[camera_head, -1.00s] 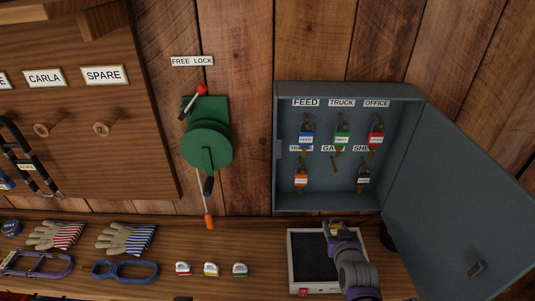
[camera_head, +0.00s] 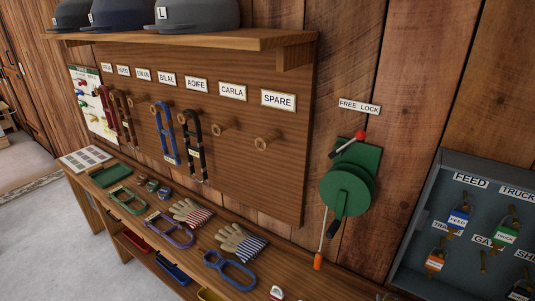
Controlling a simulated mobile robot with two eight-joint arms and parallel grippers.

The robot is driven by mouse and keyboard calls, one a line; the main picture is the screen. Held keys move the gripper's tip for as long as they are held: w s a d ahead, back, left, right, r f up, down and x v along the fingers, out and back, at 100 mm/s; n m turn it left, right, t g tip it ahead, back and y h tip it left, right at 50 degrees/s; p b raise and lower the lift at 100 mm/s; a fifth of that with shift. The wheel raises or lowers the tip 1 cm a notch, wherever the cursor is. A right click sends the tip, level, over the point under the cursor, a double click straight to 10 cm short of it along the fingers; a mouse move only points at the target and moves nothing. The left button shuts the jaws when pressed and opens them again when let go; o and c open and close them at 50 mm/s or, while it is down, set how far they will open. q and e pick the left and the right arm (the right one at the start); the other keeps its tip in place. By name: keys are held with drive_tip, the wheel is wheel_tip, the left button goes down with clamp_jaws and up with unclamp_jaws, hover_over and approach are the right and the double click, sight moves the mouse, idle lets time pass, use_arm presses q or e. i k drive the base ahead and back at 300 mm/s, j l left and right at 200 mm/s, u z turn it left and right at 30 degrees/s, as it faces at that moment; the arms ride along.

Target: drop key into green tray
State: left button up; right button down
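The green tray (camera_head: 111,174) lies on the bench at the far left end, and I see nothing clearly inside it. Several tagged keys hang in the grey wall cabinet at the right, among them a blue-tagged key (camera_head: 458,218), a green-tagged key (camera_head: 506,234) and an orange-tagged key (camera_head: 435,261). The cabinet (camera_head: 424,224) is cut off by the right edge. Neither of my grippers is in view, so I cannot tell what they hold.
The bench also bears a green halter (camera_head: 128,200), a purple halter (camera_head: 169,230), a blue halter (camera_head: 229,268), gloves (camera_head: 240,242) and a white card (camera_head: 86,158). A green lock reel (camera_head: 349,188) hangs on the wall. Open floor (camera_head: 60,240) lies left.

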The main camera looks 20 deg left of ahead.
sight(115, 175)
drive_tip(key=u, duration=1.35)
